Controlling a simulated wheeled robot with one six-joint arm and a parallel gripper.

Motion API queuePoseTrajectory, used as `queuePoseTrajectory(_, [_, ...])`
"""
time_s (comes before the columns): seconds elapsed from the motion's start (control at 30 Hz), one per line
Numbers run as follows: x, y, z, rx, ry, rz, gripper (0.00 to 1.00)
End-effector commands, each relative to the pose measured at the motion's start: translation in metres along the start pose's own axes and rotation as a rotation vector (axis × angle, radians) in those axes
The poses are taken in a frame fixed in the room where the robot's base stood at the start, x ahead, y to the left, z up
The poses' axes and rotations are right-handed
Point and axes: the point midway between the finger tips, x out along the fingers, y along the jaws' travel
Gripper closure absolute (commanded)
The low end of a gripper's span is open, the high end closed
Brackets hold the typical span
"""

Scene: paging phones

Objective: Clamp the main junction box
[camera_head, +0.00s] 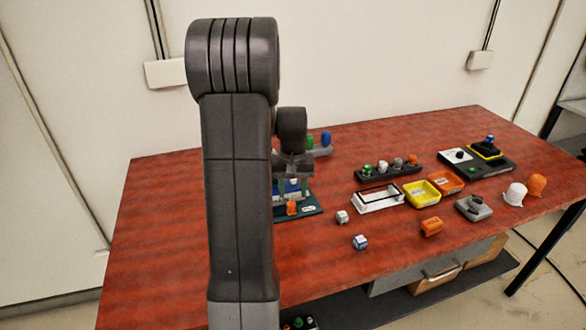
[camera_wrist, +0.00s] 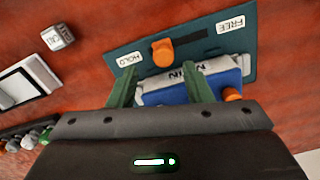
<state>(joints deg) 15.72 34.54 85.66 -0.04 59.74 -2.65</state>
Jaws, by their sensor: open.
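A dark green base plate (camera_wrist: 205,45) lies on the table with a HOLD label (camera_wrist: 128,59) and a FREE label (camera_wrist: 231,24). An orange knob (camera_wrist: 163,52) stands in its dark slot, nearer HOLD than FREE. A white and blue box (camera_wrist: 220,72) with partly hidden lettering sits on the plate, an orange part at its right end. My gripper (camera_wrist: 158,68) is open, its green fingers apart over the box's near side; contact cannot be told. In the head view my gripper (camera_head: 294,182) is above the plate (camera_head: 312,209), partly behind my arm.
Small white cubes (camera_head: 342,217) lie to the right of the plate. A white tray (camera_head: 378,200), yellow bin (camera_head: 421,194) and black rack (camera_head: 388,169) stand further right. Another rack with coloured pegs (camera_head: 320,147) is behind. The table's front is mostly clear.

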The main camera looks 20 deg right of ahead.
Motion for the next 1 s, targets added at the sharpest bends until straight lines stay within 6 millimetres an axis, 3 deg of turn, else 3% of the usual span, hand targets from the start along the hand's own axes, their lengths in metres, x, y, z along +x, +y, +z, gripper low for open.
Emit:
queuePoseTrajectory(0.2, [-0.053, 0.001, -0.001, 0.001, 0.006, 0.001, 0.55])
queuePoseTrajectory(0.43, [-0.092, 0.001, -0.001, 0.001, 0.003, 0.001, 0.55])
queuePoseTrajectory(0.6, [-0.103, 0.001, 0.0, 0.001, 0.001, 0.001, 0.55])
queuePoseTrajectory(1.0, [-0.102, 0.001, 0.0, 0.001, 0.0, 0.001, 0.55])
